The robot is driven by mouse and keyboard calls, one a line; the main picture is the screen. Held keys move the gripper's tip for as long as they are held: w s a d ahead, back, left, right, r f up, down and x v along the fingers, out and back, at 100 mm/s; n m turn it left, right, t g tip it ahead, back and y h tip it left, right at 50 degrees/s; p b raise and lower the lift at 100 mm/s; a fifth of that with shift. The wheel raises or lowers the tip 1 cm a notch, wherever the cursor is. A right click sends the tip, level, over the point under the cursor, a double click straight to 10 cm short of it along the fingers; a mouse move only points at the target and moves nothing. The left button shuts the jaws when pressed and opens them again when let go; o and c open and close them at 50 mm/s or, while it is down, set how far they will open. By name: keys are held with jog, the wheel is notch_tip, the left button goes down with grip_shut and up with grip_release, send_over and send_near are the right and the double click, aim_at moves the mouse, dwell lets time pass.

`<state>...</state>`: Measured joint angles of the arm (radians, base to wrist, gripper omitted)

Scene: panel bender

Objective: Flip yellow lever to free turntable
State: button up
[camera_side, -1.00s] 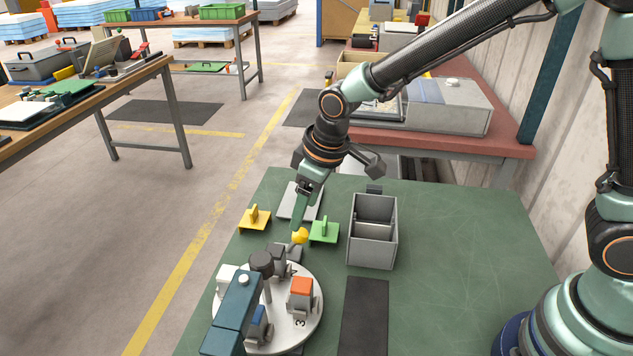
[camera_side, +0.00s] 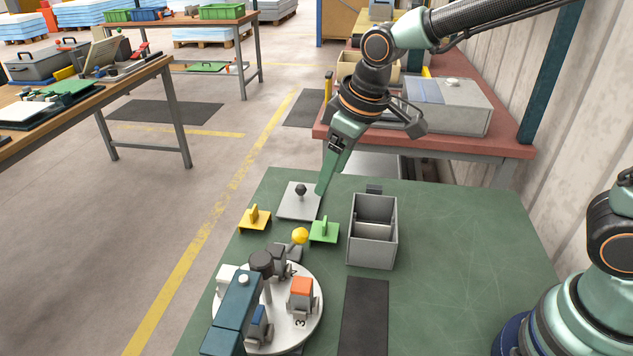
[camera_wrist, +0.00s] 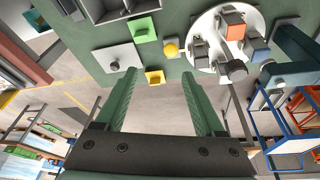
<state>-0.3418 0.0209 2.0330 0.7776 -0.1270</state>
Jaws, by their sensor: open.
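The yellow lever shows as a round yellow knob (camera_side: 300,235) on a short dark stem at the back edge of the turntable (camera_side: 312,318). In the wrist view the knob (camera_wrist: 171,50) sits beside the white turntable disc (camera_wrist: 199,30). The turntable carries several small blocks, including an orange-topped one (camera_side: 301,287), and dark blue machine parts (camera_side: 237,312) hide its left side. My gripper (camera_side: 320,191) is above and behind the knob, near the grey plate, apart from the knob. Its two green fingers (camera_wrist: 157,82) are spread with nothing between them.
A grey plate with a black knob (camera_side: 292,206) lies behind. Yellow (camera_side: 252,221) and green (camera_side: 324,236) handled pieces flank the lever. A grey two-compartment box (camera_side: 372,252) stands right of them. The green tabletop (camera_side: 455,260) is clear to the right.

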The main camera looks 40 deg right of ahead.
jog(key=s+d+r+m+t+h, duration=0.1)
jog(key=s+d+r+m, duration=0.2)
jog(key=s+d, duration=0.3)
jog(key=s+d+r+m+t, duration=0.15)
jog(key=s+d, duration=0.25)
jog(key=d, duration=0.4)
jog(key=g+y, duration=0.2)
send_near(303, 231)
jog(key=shift+n, duration=0.45)
jog(key=x, duration=0.9)
jog(key=shift+w+a+f, duration=0.1)
jog(key=shift+a+f, duration=0.05)
jog(key=shift+f, duration=0.2)
grip_shut()
